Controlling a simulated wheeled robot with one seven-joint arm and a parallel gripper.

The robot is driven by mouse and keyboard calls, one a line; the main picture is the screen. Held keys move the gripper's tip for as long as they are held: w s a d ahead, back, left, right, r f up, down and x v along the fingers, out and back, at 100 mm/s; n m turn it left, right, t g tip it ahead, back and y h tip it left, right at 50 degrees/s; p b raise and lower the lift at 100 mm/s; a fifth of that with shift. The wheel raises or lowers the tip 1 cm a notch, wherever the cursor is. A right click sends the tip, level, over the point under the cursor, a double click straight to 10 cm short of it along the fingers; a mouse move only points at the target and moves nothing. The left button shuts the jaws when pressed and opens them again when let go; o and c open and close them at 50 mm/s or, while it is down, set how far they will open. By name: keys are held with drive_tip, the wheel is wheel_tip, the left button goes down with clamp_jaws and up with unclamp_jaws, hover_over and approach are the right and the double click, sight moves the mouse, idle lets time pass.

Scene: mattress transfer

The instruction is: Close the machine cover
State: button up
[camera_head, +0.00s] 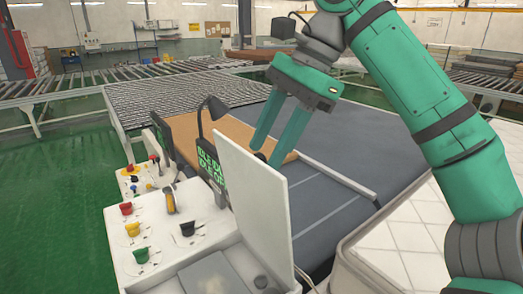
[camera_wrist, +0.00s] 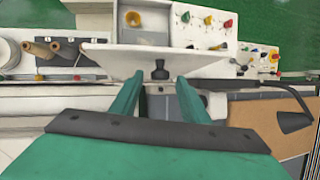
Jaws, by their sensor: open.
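The machine cover (camera_head: 248,205) is a white flat panel standing open and tilted up at the right side of the white machine (camera_head: 120,225). In the wrist view the cover (camera_wrist: 115,60) spans the middle, with a black knob (camera_wrist: 160,70) on its face. My gripper (camera_head: 267,157) is open beside the cover's far face, near its upper part. In the wrist view its two green fingers (camera_wrist: 159,84) stand either side of the knob, with gaps visible. Whether they touch the cover is unclear.
The machine top carries coloured knobs (camera_head: 132,229) and switches. A black lamp (camera_head: 212,108) and a dark screen with green lettering (camera_head: 210,163) stand behind the cover. A white quilted mattress (camera_head: 415,235) lies at the right, and a roller conveyor (camera_head: 180,98) at the back.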

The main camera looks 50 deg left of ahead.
drive_tip(key=shift+s+a+f, duration=0.2)
drive_tip(key=shift+s+f, duration=0.05)
drive_tip(key=shift+f, duration=0.4)
drive_tip(key=shift+c, duration=0.4)
drive_tip(key=shift+w, duration=0.1)
clamp_jaws()
